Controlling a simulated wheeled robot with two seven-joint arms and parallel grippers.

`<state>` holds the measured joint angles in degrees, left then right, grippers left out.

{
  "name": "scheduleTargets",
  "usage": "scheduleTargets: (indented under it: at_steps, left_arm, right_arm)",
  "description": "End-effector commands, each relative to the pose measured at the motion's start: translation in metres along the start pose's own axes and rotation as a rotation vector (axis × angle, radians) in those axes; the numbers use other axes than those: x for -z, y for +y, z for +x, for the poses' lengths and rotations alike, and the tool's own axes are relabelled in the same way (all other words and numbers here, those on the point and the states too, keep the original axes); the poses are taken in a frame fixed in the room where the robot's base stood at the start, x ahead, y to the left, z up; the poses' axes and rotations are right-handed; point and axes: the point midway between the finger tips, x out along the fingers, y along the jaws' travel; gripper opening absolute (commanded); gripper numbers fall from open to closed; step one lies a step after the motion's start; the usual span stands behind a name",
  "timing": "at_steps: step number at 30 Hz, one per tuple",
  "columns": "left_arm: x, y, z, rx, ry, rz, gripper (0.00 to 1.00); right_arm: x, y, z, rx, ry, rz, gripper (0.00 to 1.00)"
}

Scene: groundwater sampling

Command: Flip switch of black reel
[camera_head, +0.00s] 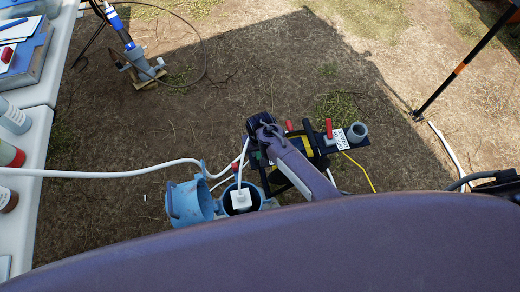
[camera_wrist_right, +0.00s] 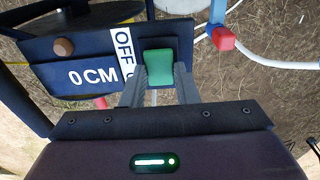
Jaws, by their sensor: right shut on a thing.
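The black reel's dark panel (camera_wrist_right: 85,77) fills the upper left of the right wrist view, with white "0 CM" lettering and a white "OFF" label. A green switch (camera_wrist_right: 159,67) sits at the panel's right end, next to the label. My right gripper (camera_wrist_right: 160,78) is shut on the green switch, one grey finger on each side of it. Part of the black reel (camera_wrist_right: 100,14) shows above the panel. In the head view my right arm hides most of the reel and the gripper's tips. My left gripper is not in view.
A brown knob (camera_wrist_right: 63,47) is on the panel's left. A red-handled valve (camera_wrist_right: 222,38) and white hose lie close to the right. A pipe fitting (camera_head: 357,133) stands at right. A table (camera_head: 36,150) is at far left.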

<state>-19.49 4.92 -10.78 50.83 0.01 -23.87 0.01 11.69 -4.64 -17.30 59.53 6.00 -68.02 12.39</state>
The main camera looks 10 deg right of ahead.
Motion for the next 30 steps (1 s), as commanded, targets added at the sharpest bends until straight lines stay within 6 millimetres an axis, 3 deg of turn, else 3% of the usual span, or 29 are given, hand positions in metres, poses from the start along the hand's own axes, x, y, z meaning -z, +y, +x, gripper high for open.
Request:
scheduleTargets:
  at_steps: [14,15,19,30]
  left_arm:
    - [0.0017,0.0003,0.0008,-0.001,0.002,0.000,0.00]
    - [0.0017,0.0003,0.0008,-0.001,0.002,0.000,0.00]
    - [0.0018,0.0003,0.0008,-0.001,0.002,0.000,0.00]
    - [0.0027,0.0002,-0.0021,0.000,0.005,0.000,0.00]
  right_arm:
    - [0.0027,0.0003,0.0007,0.001,-0.080,0.001,0.04]
    - [0.0027,0.0003,0.0007,0.001,-0.079,0.001,0.30]
    - [0.0027,0.0002,0.0006,0.001,-0.079,0.000,0.47]
    - [0.0033,0.0000,-0.0057,0.001,-0.079,0.000,0.49]
